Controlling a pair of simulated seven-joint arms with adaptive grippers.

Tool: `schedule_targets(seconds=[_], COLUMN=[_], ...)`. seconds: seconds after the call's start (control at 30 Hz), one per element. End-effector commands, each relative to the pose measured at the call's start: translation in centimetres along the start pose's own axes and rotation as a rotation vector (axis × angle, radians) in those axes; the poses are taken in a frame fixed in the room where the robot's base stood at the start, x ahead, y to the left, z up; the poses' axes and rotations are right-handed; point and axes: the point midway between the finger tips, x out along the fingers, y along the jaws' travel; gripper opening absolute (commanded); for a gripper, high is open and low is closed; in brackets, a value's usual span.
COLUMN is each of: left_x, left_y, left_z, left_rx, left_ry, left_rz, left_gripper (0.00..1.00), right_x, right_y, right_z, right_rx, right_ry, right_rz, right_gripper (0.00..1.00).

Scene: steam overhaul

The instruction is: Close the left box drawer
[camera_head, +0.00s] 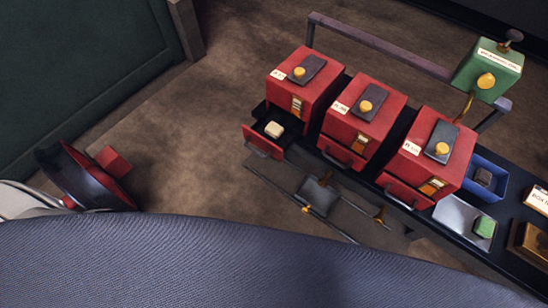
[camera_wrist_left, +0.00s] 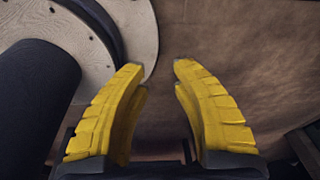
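The left red box (camera_head: 303,78) stands at the left end of a row of red boxes on a dark bench. Its drawer (camera_head: 263,141) is pulled out toward the lower left, with a metal handle on its red front. A pale block (camera_head: 274,129) lies inside the drawer. My left gripper (camera_wrist_left: 160,75) is open and empty in the left wrist view, its yellow fingers apart over a brown surface. Neither the box nor the drawer is recognisable in that view. I cannot make out the left gripper in the head view, and the right gripper is not visible.
The middle red box (camera_head: 363,120) and right red box (camera_head: 430,155) stand close beside it. A blue bin (camera_head: 490,178), a metal tray (camera_head: 455,213) with a green block (camera_head: 484,227), and a green box (camera_head: 487,75) are at the right.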

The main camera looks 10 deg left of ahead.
Motion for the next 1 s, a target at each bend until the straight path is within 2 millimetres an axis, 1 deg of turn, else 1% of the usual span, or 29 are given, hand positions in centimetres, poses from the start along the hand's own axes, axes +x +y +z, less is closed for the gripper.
schedule_targets(seconds=[0.03, 0.07, 0.1, 0.17, 0.2, 0.27, 0.3, 0.37, 0.4, 0.47, 0.5, 0.57, 0.6, 0.7, 0.8, 0.87, 1.0], left_x=[-0.5, -0.8, -1.5, -2.8, -3.9, -6.0, -7.6, -10.5, -12.6, -16.2, -18.8, -22.6, -25.0, -29.9, -32.7, -33.5, -33.9], left_y=[-0.5, -0.8, -1.3, -1.9, -2.4, -3.0, -3.3, -3.7, -3.8, -3.9, -3.9, -3.8, -3.6, -3.2, -2.6, -2.4, -2.1], left_z=[-1.9, -3.3, -5.5, -9.0, -11.6, -15.6, -18.2, -22.2, -24.7, -28.3, -30.6, -33.6, -35.3, -38.2, -39.6, -39.9, -39.9], left_rx=[0.026, 0.05, 0.091, 0.167, 0.226, 0.325, 0.394, 0.504, 0.578, 0.694, 0.77, 0.882, 0.949, 1.086, 1.183, 1.224, 1.279], left_ry=[0.054, 0.093, 0.152, 0.249, 0.32, 0.429, 0.502, 0.614, 0.688, 0.796, 0.867, 0.963, 1.019, 1.121, 1.174, 1.186, 1.187], left_rz=[-0.012, -0.02, -0.034, -0.061, -0.084, -0.128, -0.163, -0.225, -0.273, -0.357, -0.42, -0.522, -0.592, -0.75, -0.868, -0.915, -0.974], left_gripper=[0.19, 0.15, 0.1, 0.04, 0.0, 0.0, 0.0, 0.0, 0.0, 0.0, 0.0, 0.0, 0.0, 0.0, 0.0, 0.0, 0.0], right_x=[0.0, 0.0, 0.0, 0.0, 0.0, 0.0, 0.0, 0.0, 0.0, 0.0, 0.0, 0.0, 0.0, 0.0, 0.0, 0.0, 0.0], right_y=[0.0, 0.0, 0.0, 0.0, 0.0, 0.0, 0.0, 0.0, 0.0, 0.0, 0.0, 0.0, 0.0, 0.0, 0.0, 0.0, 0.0], right_z=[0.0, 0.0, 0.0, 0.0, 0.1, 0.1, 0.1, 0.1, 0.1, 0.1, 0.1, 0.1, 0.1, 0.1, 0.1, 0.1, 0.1], right_rx=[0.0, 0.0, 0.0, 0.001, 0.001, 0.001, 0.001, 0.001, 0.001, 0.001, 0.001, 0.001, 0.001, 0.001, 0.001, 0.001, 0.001], right_ry=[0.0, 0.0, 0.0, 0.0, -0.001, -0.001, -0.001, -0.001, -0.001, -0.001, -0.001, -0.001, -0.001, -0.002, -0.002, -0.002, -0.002], right_rz=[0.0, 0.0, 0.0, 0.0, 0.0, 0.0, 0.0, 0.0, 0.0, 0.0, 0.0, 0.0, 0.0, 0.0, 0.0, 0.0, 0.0], right_gripper=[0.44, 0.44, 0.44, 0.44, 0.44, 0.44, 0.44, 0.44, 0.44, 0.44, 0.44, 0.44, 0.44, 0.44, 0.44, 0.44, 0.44])
